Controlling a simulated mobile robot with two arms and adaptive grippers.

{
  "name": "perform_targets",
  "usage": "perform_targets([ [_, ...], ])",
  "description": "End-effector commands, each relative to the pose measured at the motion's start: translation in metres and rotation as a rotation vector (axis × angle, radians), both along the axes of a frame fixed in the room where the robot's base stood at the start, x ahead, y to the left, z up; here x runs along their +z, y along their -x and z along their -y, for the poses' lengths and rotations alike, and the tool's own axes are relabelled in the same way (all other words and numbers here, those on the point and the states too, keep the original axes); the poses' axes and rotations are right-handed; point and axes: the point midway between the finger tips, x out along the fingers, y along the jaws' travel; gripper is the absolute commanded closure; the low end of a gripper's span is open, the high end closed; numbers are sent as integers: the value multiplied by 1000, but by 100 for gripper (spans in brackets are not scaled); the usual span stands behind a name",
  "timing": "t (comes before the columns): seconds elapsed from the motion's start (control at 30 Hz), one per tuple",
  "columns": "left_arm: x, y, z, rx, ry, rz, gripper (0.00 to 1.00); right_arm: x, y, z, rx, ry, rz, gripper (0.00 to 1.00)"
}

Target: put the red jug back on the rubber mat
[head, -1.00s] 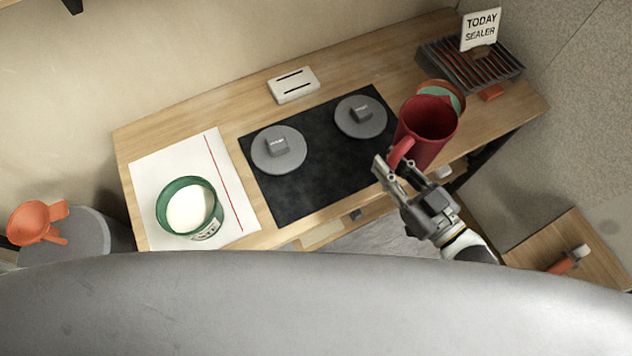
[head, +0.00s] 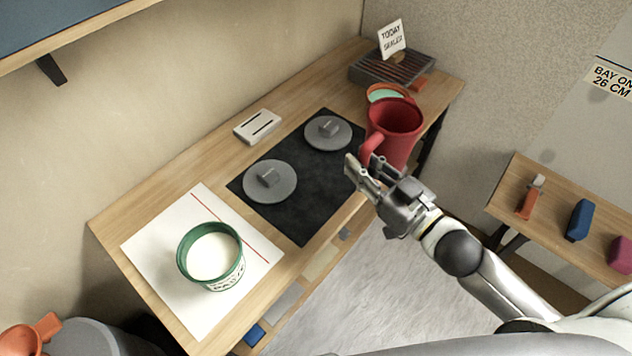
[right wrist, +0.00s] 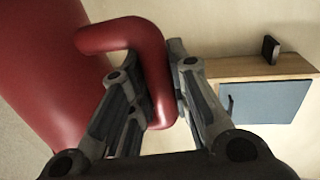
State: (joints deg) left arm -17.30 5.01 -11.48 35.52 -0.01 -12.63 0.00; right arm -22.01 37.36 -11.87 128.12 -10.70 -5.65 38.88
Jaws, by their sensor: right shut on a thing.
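The red jug (head: 395,118) is upright at the right edge of the black mat (head: 312,215), overlapping the bench edge in the head view. I cannot tell its exact height over the bench. My right gripper (head: 361,170) is shut on the jug's handle; the right wrist view shows the handle (right wrist: 150,62) between the fingers and the jug body (right wrist: 40,75) on the left. The mat, likely the rubber one, carries two grey round lids with knobs, a near one (head: 270,182) and a far one (head: 328,133). My left gripper is not in view.
A green tub (head: 211,255) stands on a white sheet (head: 165,265) at the left. An orange-rimmed bowl (head: 386,92) sits just behind the jug, near a slatted rack (head: 380,68) with a sign. The mat's front part is bare. A white slotted block (head: 257,126) lies behind it.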

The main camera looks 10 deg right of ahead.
Motion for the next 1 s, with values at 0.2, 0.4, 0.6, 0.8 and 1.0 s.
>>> perform_targets([
  [0.2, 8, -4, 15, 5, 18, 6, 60, -17, -33, -36, 1, -4, 4, 100],
  [0.4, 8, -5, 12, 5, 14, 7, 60, -50, -59, -66, 0, -3, 0, 100],
  [0.6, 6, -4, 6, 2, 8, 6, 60, -77, -74, -83, 1, -2, 1, 100],
  [0.8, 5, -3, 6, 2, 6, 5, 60, -87, -80, -89, 2, -1, 3, 100],
  [1.0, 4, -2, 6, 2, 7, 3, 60, -113, -82, -92, 1, -2, -1, 100],
])
